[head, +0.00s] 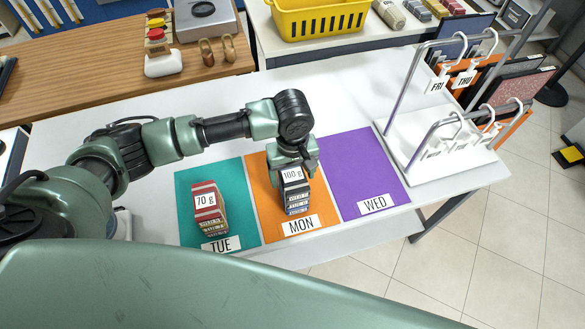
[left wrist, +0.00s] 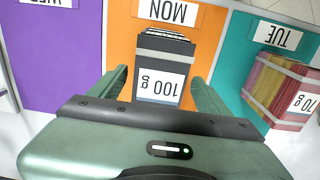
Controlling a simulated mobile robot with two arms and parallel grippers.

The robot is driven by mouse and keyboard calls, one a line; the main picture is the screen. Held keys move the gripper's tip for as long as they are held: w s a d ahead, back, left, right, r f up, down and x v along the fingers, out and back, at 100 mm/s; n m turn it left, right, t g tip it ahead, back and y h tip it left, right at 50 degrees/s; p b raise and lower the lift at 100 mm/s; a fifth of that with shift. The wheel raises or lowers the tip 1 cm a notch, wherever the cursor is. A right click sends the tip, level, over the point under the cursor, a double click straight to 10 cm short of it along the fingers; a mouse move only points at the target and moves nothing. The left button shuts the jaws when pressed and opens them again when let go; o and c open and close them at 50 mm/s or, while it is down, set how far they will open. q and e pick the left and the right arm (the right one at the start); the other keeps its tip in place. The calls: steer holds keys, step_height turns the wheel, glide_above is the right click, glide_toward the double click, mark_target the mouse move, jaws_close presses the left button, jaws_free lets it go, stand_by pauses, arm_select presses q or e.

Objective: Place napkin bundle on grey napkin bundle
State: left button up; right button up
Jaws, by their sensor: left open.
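A dark grey napkin bundle (head: 297,203) with a white "100 g" label stands on the orange MON mat. It also shows in the left wrist view (left wrist: 163,46). A red and tan striped napkin bundle (head: 208,213) labelled "70 g" stands on the teal TUE mat, and it shows at the right of the left wrist view (left wrist: 277,88). My left gripper (head: 296,170) is open over the dark bundle. In the left wrist view its two fingers (left wrist: 158,82) are on either side of that bundle, with gaps showing. My right gripper is not in view.
The purple WED mat (head: 365,175) is bare. A white rack (head: 420,155) with hangers stands to its right. A yellow basket (head: 318,20) is on a table behind. The white table's front edge runs close to the mats.

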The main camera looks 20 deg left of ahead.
mark_target(292, 174)
arm_select(q)
step_height(292, 174, up, 12)
steer(key=b, duration=0.2)
